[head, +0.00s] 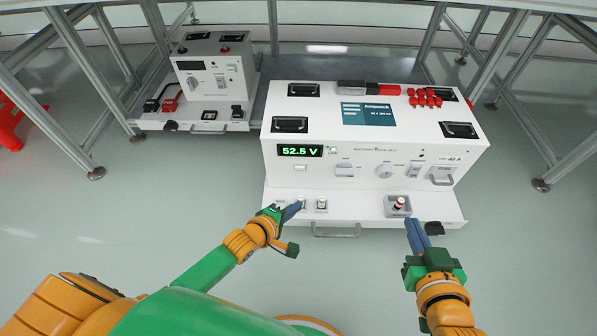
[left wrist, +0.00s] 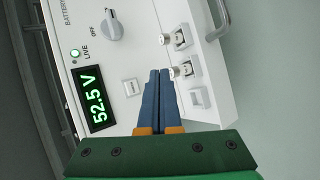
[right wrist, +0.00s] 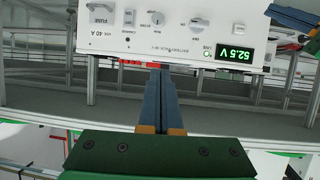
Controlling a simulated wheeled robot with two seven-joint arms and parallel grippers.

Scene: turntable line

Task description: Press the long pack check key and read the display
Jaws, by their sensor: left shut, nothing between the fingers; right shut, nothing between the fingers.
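The long pack is the wide white box (head: 370,150). Its display (head: 300,151) is lit and reads 52.5 V in green; it also reads so in the left wrist view (left wrist: 91,100). A green lamp marked LIVE (left wrist: 75,54) glows beside it. A small pale key (head: 300,168) sits under the display and shows in the left wrist view (left wrist: 131,87); its lettering is too small to read. My left gripper (head: 298,206) is shut and empty by the posts on the front ledge, apart from that key. My right gripper (head: 414,222) is shut and empty near the ledge's right part.
Two small posts (head: 321,204) and a red-topped knob (head: 399,203) stand on the ledge. A handle (head: 336,233) sticks out in front. A smaller white unit (head: 214,75) stands behind left. Metal frame legs flank both units. The floor in front is clear.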

